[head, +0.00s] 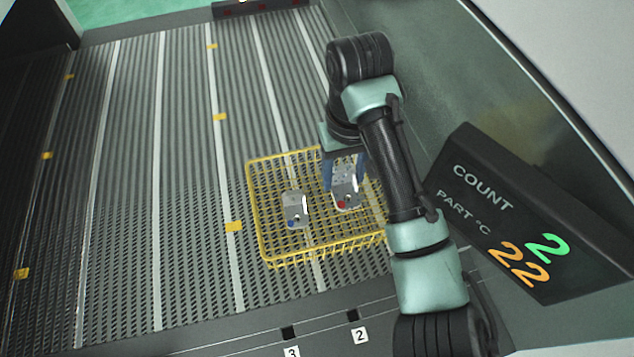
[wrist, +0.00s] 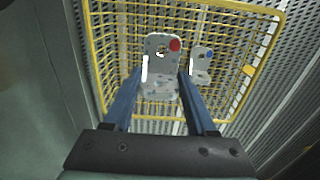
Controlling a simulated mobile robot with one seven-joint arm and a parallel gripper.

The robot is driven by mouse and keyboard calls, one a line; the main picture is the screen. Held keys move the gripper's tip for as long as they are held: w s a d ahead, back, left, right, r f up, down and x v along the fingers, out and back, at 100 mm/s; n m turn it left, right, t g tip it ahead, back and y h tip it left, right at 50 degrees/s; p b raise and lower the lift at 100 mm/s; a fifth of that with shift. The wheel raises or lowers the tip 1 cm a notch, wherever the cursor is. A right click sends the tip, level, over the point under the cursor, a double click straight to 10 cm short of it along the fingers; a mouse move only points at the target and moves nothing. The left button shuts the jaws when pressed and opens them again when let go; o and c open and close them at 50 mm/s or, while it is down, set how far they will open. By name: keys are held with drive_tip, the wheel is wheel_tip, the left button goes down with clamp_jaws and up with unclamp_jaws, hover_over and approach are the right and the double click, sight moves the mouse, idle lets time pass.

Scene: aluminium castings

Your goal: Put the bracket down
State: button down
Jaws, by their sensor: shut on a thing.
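My gripper (head: 345,170) is shut on a grey metal bracket with a red dot (head: 346,192), over the right part of a yellow wire basket (head: 256,215). In the wrist view the red-dot bracket (wrist: 160,62) sits between the two blue fingers (wrist: 158,88). I cannot tell whether it touches the basket floor. A second bracket with a blue dot (head: 296,207) lies in the basket to its left; in the wrist view this blue-dot bracket (wrist: 200,62) is to the right, apart from my gripper.
The basket stands on a ribbed conveyor-like surface (head: 180,180) with pale strips and yellow marks. A dark display (head: 520,215) at the right reads COUNT 2 and PART °C 22. A wall runs along the right side. The surface left of the basket is clear.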

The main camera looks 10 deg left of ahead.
sight(343, 186)
drive_tip(key=f+b, duration=0.1)
drive_tip(key=f, duration=0.1)
drive_tip(key=f+b, duration=0.1)
drive_tip(key=f, duration=0.1)
drive_tip(key=f+b, duration=0.2)
drive_tip(key=shift+s, duration=0.25)
drive_tip(key=shift+w+f, duration=0.1)
drive_tip(key=shift+f, duration=1.85)
drive_tip(key=shift+f, duration=0.15)
drive_tip(key=shift+c, duration=1)
unclamp_jaws()
